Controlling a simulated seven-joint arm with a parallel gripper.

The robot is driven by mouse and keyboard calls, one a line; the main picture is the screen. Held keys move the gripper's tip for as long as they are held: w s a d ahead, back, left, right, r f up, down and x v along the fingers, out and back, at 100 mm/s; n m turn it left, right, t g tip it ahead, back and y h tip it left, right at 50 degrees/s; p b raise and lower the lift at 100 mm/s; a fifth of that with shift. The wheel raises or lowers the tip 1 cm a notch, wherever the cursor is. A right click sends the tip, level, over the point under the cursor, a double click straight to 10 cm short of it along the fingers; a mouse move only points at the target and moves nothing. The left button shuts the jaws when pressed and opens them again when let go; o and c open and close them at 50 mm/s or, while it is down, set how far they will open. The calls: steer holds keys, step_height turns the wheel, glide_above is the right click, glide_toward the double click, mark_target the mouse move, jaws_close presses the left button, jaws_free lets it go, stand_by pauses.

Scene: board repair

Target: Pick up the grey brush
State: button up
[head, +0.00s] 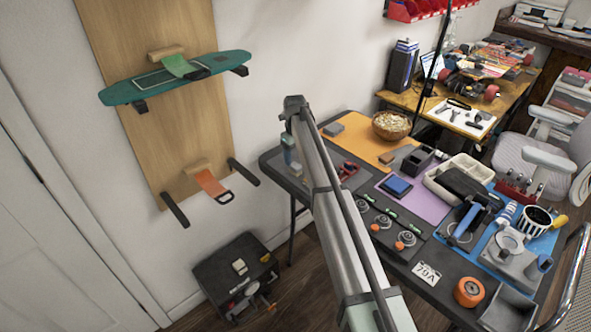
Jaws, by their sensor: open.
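I cannot pick out a grey brush with certainty. A small grey block-like item (333,129) lies at the far left of the orange mat (352,138), but its details are too small to name it. My arm rises from the bottom of the head view to a joint near the table's far left corner and covers part of the table.
The dark worktable (432,250) is crowded with a wooden bowl (391,125), a cream tray (446,187), a striped cup (537,220) and an orange roll (468,291). A teal skateboard deck (125,90) hangs on the wall. A black box (235,270) stands on the floor.

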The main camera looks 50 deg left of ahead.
mark_target(295, 165)
steer(key=shift+d+f, duration=0.2)
steer(key=shift+f, duration=2.45)
steer(key=c, duration=1.1)
